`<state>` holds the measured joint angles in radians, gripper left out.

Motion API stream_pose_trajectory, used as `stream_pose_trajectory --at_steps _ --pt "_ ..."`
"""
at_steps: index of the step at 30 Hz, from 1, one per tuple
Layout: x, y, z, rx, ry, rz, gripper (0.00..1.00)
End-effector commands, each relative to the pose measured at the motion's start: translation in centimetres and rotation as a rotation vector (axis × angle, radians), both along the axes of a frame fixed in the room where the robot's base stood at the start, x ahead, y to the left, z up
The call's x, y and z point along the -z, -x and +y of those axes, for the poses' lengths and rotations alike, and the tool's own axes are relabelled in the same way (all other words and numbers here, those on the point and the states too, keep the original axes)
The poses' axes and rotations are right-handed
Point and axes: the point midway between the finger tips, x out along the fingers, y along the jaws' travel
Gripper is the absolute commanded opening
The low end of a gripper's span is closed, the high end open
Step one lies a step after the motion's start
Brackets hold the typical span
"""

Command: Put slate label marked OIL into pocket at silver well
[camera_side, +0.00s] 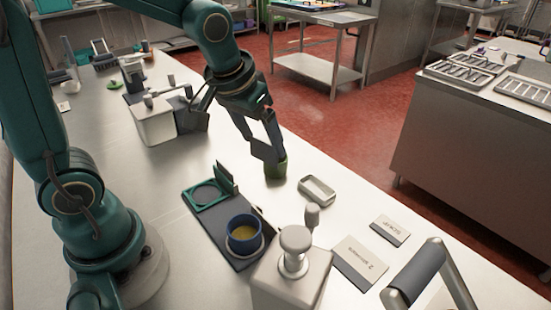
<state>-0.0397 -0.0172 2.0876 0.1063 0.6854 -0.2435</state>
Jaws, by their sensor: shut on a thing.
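My gripper (270,146) is above the table, past the dark tray. It is shut on a flat slate-coloured piece (262,151), which I take as the slate label; no marking is readable on it. The pocket at this well is not clearly visible.
A teal-rimmed well (205,194) is at the tray's far end, with an upright dark plate (227,181) beside it. A silver dish (317,190), two cards (360,262) and a pump-topped container (291,275) are to the right.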

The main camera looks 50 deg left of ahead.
Motion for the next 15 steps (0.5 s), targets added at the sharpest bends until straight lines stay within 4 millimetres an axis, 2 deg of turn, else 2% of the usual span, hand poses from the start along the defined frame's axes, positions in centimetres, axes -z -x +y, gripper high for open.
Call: stream_pose_trajectory --at_steps 1,7,10,15 --pt "-0.1 1.0 -1.5 0.028 0.000 -0.003 0.30" --pt "-0.3 4.0 -5.2 0.148 0.002 -0.002 0.30" --pt "-0.5 4.5 -6.3 0.203 0.001 -0.002 0.30" --pt "-0.3 4.7 -6.9 0.227 0.000 0.002 0.30"
